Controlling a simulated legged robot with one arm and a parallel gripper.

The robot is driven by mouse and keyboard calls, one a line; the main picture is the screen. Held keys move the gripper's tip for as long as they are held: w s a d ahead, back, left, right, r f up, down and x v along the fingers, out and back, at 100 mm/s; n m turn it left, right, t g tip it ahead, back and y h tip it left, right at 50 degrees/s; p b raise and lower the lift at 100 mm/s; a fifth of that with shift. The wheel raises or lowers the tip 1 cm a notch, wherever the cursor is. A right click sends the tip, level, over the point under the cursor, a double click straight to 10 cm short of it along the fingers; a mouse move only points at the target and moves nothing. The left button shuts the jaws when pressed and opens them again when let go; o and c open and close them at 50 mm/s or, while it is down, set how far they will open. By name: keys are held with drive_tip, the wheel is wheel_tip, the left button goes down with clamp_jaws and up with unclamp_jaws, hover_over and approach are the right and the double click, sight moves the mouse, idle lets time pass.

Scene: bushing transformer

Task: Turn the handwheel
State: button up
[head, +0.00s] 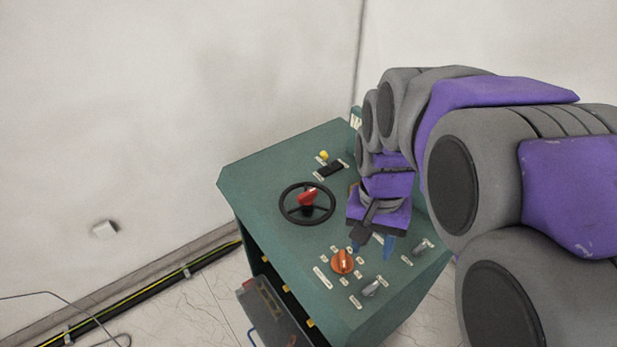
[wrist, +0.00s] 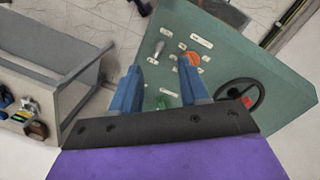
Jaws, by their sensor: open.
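The handwheel (head: 307,203) is a black ring with spokes and a red handle at its hub, on the sloping top of a green control cabinet (head: 265,165). In the wrist view the handwheel (wrist: 240,97) is at the right, partly hidden by my gripper's black mount. My gripper (head: 372,245) is above the panel, to the right of the handwheel and apart from it. Its two blue fingers (wrist: 163,88) are spread with nothing between them. My purple and grey arm hides the cabinet's right part.
The panel also has an orange rotary knob (head: 342,262), grey levers (head: 371,288), a yellow button (head: 324,155) and small white labels. An open grey compartment (head: 268,310) is on the cabinet's front. White walls stand behind. A grey-framed bin (wrist: 50,85) is left in the wrist view.

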drive_tip(key=w+a+r+m+p, duration=0.2)
drive_tip(key=w+a+m, duration=0.1)
drive_tip(key=w, duration=1.2)
drive_tip(key=m+t+p, duration=0.1)
drive_tip(key=m+p, duration=0.1)
drive_tip(key=m, duration=0.2)
approach(307, 192)
drive_tip(key=f+b, duration=0.1)
drive_tip(key=f, duration=0.3)
drive_tip(key=f+b, duration=0.1)
drive_tip(key=f, duration=0.4)
drive_tip(key=shift+s+d+f, duration=0.1)
drive_tip(key=shift+s, duration=0.15)
clamp_jaws()
